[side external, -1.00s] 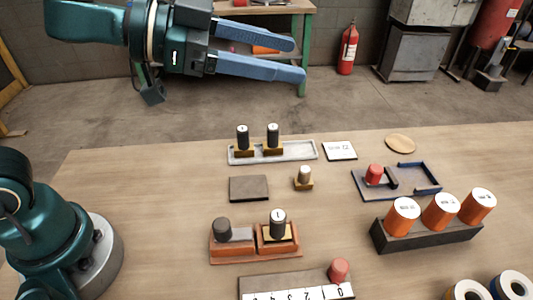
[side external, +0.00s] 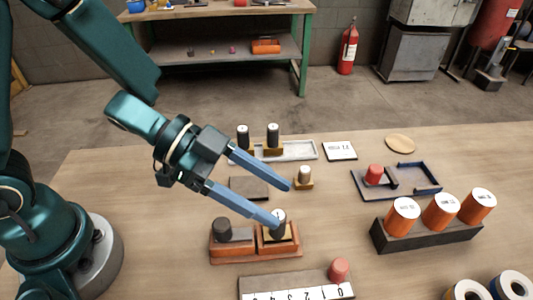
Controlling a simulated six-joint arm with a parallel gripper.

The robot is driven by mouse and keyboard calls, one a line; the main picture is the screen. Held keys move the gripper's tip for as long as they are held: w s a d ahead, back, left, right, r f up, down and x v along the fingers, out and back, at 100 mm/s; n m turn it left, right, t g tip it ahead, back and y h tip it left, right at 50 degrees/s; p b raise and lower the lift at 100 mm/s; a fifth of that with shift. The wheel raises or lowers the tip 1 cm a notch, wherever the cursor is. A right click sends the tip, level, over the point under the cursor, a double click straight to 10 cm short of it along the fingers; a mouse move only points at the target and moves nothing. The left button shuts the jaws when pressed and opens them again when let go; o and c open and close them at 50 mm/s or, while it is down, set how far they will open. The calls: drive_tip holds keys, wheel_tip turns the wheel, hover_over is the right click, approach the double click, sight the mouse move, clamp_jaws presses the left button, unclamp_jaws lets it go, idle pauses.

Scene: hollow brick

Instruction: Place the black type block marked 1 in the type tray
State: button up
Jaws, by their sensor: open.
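A black cylindrical block with a white top mark that looks like a 1 (side external: 281,229) stands upright on the right part of a red-brown two-part holder (side external: 255,258). My gripper (side external: 281,206) is open and empty, coming in from the upper left. Its nearer finger overlaps the block and hides part of it; I cannot tell whether they touch. The farther finger's tip is above the table, behind the block. A long pale tray (side external: 302,151), which looks like the type tray, lies farther back.
A dark cylinder (side external: 222,229) stands in the holder's left part. A small white-topped brass piece (side external: 304,179) and a dark plate (side external: 247,188) lie behind. A numbered strip (side external: 300,293), a blue-edged tray (side external: 398,192) and orange cylinders (side external: 440,212) are around.

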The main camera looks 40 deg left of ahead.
sight(293, 238)
wheel_tip(293, 238, down, 4)
drive_tip(key=shift+x, duration=2.55)
clamp_jaws()
